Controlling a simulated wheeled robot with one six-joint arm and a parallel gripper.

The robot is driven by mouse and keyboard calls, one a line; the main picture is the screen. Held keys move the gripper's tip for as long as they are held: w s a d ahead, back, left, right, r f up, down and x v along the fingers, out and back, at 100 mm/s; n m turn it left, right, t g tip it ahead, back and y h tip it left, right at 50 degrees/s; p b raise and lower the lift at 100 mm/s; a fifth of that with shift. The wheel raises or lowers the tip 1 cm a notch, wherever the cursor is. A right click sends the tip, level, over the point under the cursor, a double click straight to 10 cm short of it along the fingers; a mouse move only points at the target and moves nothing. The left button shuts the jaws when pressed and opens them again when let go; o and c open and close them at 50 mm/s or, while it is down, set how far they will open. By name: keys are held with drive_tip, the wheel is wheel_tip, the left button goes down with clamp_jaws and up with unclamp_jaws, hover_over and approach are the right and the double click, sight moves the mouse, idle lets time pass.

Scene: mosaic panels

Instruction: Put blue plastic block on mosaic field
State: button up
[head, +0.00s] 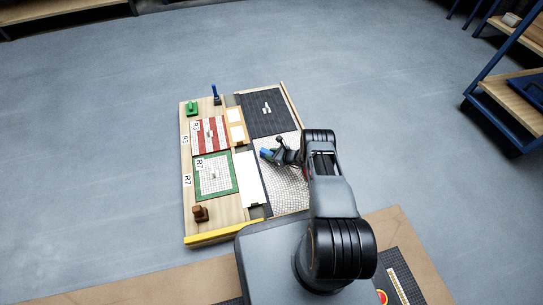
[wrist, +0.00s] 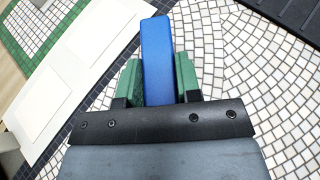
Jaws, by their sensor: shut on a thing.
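The blue plastic block (wrist: 157,60) sits between the two green fingers of my gripper (wrist: 158,80) in the wrist view. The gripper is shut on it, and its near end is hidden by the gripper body. In the head view the blue block (head: 265,154) shows at the tip of my gripper (head: 271,154). Both are over the white mosaic field (head: 285,190), which has small pale tiles with dark joints. The wrist view shows the mosaic field (wrist: 260,80) behind and around the block. I cannot tell whether the block touches the tiles.
A dark tiled panel (head: 268,113) lies beyond the mosaic field. To the left are a white panel (head: 248,180), a green-bordered panel (head: 215,175) and a red-striped panel (head: 210,135). A green piece (head: 192,108), a dark blue upright piece (head: 215,95) and a brown piece (head: 200,213) stand near the board's edges.

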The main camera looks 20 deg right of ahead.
drive_tip(key=o, duration=0.4)
drive_tip(key=shift+f, duration=0.2)
drive_tip(key=o, duration=0.5)
drive_tip(key=shift+r, duration=0.1)
